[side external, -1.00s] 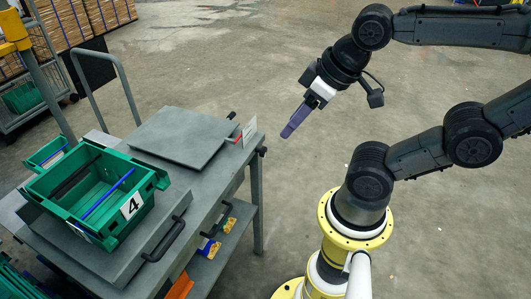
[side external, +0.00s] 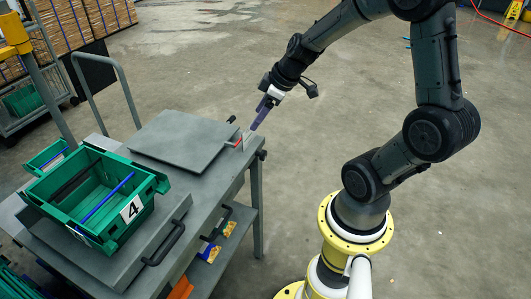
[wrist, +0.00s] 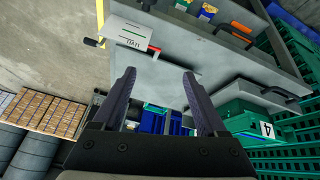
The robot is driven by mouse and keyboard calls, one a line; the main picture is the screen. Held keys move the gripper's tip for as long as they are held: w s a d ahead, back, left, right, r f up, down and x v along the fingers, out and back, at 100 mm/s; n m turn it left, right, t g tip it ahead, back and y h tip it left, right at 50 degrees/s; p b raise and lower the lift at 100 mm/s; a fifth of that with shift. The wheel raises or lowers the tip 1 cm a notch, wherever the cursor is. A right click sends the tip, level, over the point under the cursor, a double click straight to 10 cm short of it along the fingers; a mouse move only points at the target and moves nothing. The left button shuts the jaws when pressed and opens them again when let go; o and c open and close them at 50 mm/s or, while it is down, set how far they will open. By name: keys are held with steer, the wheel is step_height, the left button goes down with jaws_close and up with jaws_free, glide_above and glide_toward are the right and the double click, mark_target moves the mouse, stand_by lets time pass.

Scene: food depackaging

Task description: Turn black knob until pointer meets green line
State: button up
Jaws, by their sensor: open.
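My gripper (side external: 258,121) is open and empty, with purple-grey fingers pointing down above the far right corner of the grey table. In the wrist view my gripper (wrist: 158,75) has both fingers apart with nothing between them. A white card (wrist: 134,38) with a green line and print stands at the table edge, beyond the fingertips. A red pointer (wrist: 154,48) lies beside it, next to a small dark part. In the side view the red pointer (side external: 237,142) is near the gripper, the card partly hidden. A black knob (side external: 262,155) shows at the table's edge; whether it is the one turned by the pointer I cannot tell.
The grey table (side external: 215,184) carries a raised flat plate (side external: 185,140) beside the pointer. A green crate (side external: 150,205) marked 4 stands at the near left. A black handle (side external: 163,243) sticks out in front.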

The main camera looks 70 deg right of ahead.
mark_target(265, 152)
steer(key=s+d+f+m+g, duration=0.1)
steer(key=s+d+f+m, duration=0.25)
steer(key=d+f, duration=0.25)
steer(key=x, duration=0.9)
steer(key=s+x, duration=0.1)
steer(key=x, duration=0.3)
steer(key=shift+w+a+f, duration=0.1)
steer(key=shift+a+f, duration=0.15)
steer(key=shift+f, duration=0.2)
jaws_close()
steer(key=shift+d+y, duration=0.1)
steer(key=shift+y, duration=0.2)
